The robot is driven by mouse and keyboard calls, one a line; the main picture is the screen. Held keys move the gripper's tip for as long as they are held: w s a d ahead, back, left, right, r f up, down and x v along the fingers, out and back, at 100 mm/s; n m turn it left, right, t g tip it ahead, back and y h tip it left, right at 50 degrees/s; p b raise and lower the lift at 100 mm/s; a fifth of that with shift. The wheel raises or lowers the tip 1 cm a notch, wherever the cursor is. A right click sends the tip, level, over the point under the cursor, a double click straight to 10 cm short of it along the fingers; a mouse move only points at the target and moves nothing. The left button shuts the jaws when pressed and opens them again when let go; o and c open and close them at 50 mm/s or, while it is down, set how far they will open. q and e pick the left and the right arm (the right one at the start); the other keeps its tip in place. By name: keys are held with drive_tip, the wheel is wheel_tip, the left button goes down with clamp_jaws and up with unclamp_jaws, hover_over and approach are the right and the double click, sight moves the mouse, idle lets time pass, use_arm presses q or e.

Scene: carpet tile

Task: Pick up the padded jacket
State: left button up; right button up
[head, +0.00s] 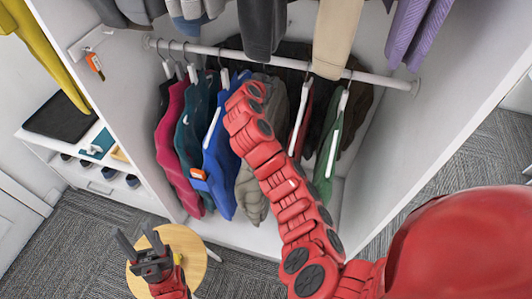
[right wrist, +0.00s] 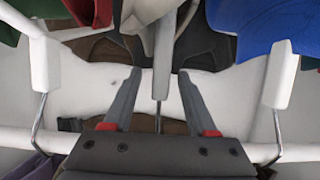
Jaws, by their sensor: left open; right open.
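The padded jacket (head: 250,192) looks like the beige-grey puffy garment hanging in the middle of the wardrobe rail, partly behind my right arm in the head view. In the right wrist view a pale garment (right wrist: 155,14), probably this jacket, hangs from a hanger (right wrist: 159,85) whose metal hook lies between my right fingers. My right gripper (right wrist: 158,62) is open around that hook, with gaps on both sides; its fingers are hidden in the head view. My left gripper (head: 139,243) is open and empty, low in front of a round wooden stool.
A blue garment (head: 219,165) hangs close left of the jacket, and a green one (head: 327,160) to the right. The rail (head: 225,53) crosses near my right gripper. The wooden stool (head: 200,262) stands on the carpet, and a white shelf unit is at left.

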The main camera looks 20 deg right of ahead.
drive_tip(key=shift+x, duration=1.2)
clamp_jaws()
idle(0.6)
